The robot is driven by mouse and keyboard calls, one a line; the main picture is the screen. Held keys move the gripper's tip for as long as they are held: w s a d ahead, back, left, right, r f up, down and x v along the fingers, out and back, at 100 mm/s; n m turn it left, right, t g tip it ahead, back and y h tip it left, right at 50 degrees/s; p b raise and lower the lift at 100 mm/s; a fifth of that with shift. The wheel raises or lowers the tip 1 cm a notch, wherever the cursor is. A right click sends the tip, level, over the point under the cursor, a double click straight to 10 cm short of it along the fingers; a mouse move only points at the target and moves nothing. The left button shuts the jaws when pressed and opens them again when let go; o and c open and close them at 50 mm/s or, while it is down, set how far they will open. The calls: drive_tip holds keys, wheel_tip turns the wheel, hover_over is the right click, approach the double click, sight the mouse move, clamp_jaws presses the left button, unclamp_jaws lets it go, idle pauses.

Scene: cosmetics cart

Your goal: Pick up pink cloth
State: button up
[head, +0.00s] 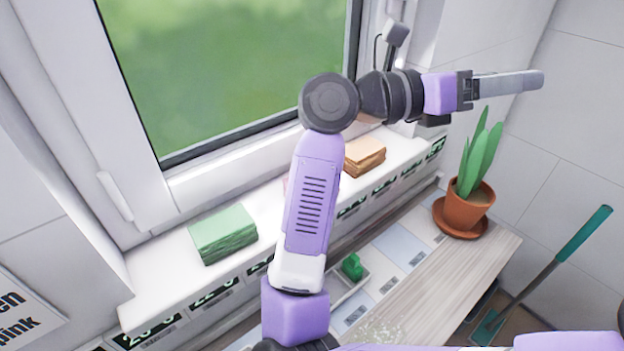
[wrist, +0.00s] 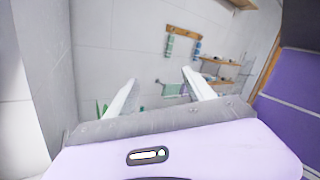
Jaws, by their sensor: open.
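A pinkish sliver (head: 286,186) shows on the window sill at the left edge of my arm in the head view. It may be the pink cloth; the rest is hidden behind the arm. A folded green cloth stack (head: 223,233) lies on the sill to its left, and an orange-tan stack (head: 364,156) to its right. My gripper (head: 535,80) is raised at the upper right, well away from the sill, pointing right. In the wrist view my gripper (wrist: 160,78) has its two fingers apart with nothing between them. No pink cloth shows in that view.
A potted plant (head: 466,207) stands on the right end of the wooden bench (head: 462,275). A small green object (head: 352,267) sits in a tray below the sill. A green-handled tool (head: 550,265) leans at the right. The wrist view faces a tiled wall with shelves (wrist: 222,62).

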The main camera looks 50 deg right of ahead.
drive_tip(key=w+f+t+y+p, duration=0.1)
drive_tip(key=w+f+t+y, duration=0.35)
drive_tip(key=f, duration=0.25)
drive_tip(key=w+a+f+t+y, duration=0.1)
drive_tip(key=w+a+t+y, duration=0.1)
drive_tip(key=w+a, duration=0.3)
drive_tip(key=w+a+f+t+y+p, duration=0.1)
drive_tip(key=w+a+t+y, duration=0.2)
drive_tip(key=w+a+y, duration=0.1)
drive_tip(key=w+a+f+t+y+p, duration=0.1)
drive_tip(key=w+a+t+y, duration=0.2)
drive_tip(key=w+a, duration=0.2)
drive_tip(key=shift+w+a+f+y, duration=0.1)
drive_tip(key=shift+w+a+y, duration=0.1)
drive_tip(key=shift+a, duration=0.35)
drive_tip(key=shift+w+a+y, duration=0.1)
drive_tip(key=shift+w+a, duration=0.1)
drive_tip(key=shift+a, duration=0.3)
drive_tip(key=shift+w+a+f, duration=0.15)
drive_tip(key=shift+f, duration=0.45)
drive_tip(key=shift+w+f+p, duration=0.15)
drive_tip(key=shift+f+p, duration=1.35)
drive_tip(key=shift+f, duration=1.75)
drive_tip(key=c, duration=1.1)
